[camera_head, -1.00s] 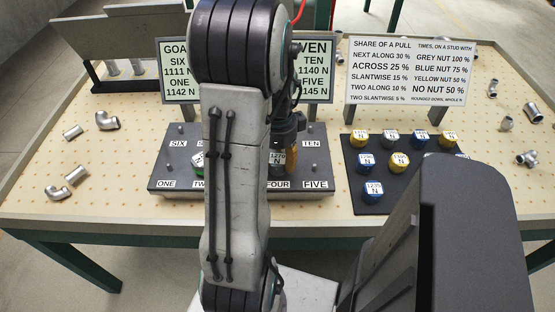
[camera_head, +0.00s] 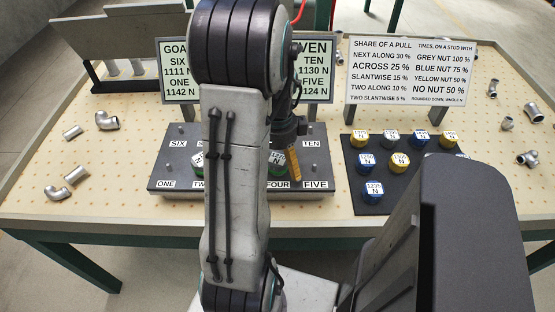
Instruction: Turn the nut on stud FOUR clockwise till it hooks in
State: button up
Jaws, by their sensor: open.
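The stud plate (camera_head: 235,192) lies on the table with labels SIX and TEN at the back and ONE, TWO, FOUR and FIVE at the front. A nut (camera_head: 277,158) with a white numbered top and a green lower side sits on the stud behind the FOUR label (camera_head: 278,184). My gripper (camera_head: 289,160) is open just at this nut's right side, with one orange-yellow finger showing. Its other finger is hidden, and I cannot tell whether it touches the nut. My arm covers the middle of the plate. Another nut (camera_head: 197,160) with green shows partly left of my arm.
A black mat (camera_head: 405,188) on the right holds several blue, yellow and grey nuts. A rules sign (camera_head: 410,70) stands behind it. The goal sign (camera_head: 178,70) and the given sign (camera_head: 317,70) are partly covered by my arm. Loose pipe fittings (camera_head: 107,121) lie on both sides.

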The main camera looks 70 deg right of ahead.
jog(key=shift+r, duration=0.15)
jog(key=shift+r+p, duration=2.85)
jog(key=shift+r, duration=0.55)
